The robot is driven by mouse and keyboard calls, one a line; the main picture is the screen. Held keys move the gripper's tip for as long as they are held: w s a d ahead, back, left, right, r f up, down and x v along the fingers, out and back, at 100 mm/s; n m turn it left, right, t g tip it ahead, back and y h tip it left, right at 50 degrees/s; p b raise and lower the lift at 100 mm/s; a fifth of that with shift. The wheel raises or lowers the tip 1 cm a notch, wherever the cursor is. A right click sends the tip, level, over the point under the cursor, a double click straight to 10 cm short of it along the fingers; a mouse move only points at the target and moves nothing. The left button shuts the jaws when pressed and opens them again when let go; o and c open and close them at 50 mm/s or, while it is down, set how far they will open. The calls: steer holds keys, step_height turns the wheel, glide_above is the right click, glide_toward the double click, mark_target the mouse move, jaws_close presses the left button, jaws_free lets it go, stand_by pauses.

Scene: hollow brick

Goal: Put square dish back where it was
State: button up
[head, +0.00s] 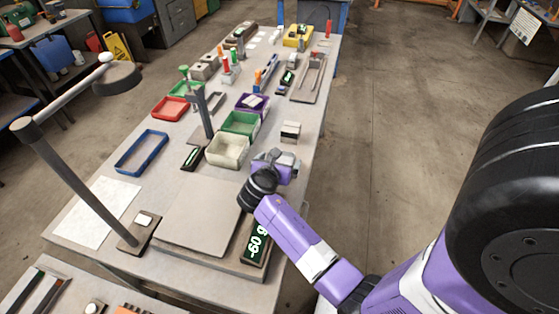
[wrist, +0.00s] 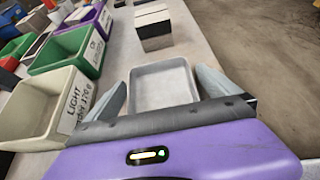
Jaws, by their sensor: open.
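The square dish (wrist: 162,84) is a shallow, light grey tray with a raised rim. In the wrist view it lies between the two grey fingers of my gripper (wrist: 163,88). The fingers are spread apart at its left and right sides, and I cannot tell whether either touches it. Its near edge is hidden by my gripper body. In the head view my gripper (head: 284,160) is low over the table, right of the cream bin, and largely hides the dish. The dish looks empty.
A cream bin (head: 228,150) labelled LIGHT, a green bin (head: 240,123) and a purple bin (head: 253,102) stand in a row to the left. A black-and-white block (head: 290,131) stands beyond the dish. A scale (head: 198,215) reading -60 g is nearer. The table's right edge is close.

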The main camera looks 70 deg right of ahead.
steer(key=shift+r, duration=0.15)
steer(key=v, duration=1.2)
